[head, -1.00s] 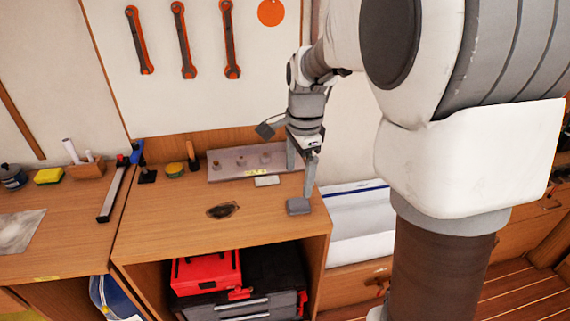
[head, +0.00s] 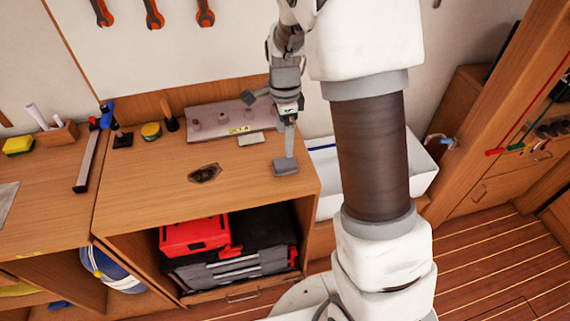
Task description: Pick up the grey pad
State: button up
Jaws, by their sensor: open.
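The grey pad (head: 285,167) lies flat on the wooden bench top, near its right front corner. My gripper (head: 288,150) points down right at the pad, with its fingers at or just above the pad's back edge. The jaws are open. The fingers overlap in this view, so I cannot tell whether they touch the pad or reach around it.
A pale block (head: 250,139) lies left of my gripper, before a grey board with pegs (head: 222,121). A dark oval fitting (head: 204,173) is set in the bench top. A white bin (head: 325,180) stands right of the bench. The bench's front middle is clear.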

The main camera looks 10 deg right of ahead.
send_over(285, 162)
jog(key=f, duration=0.5)
jog(key=shift+s+a+f, duration=0.1)
jog(key=shift+s+f, duration=0.05)
jog(key=shift+s, duration=0.15)
jog(key=shift+w+f, duration=0.2)
jog(key=shift+f, duration=1.05)
jog(key=shift+w+f, duration=0.15)
jog(key=shift+f, duration=1.1)
jog(key=c, duration=1.5)
jog(key=shift+o, duration=0.2)
jog(key=shift+r, duration=0.1)
jog(key=shift+r, duration=0.55)
notch_tip(285, 162, up, 3)
jog(key=shift+r, duration=0.1)
jog(key=s+d+r, duration=0.6)
jog(key=s+d, duration=0.2)
jog(key=shift+d+r+b, duration=0.25)
jog(key=shift+d+b, duration=0.05)
jog(key=shift+d, duration=0.05)
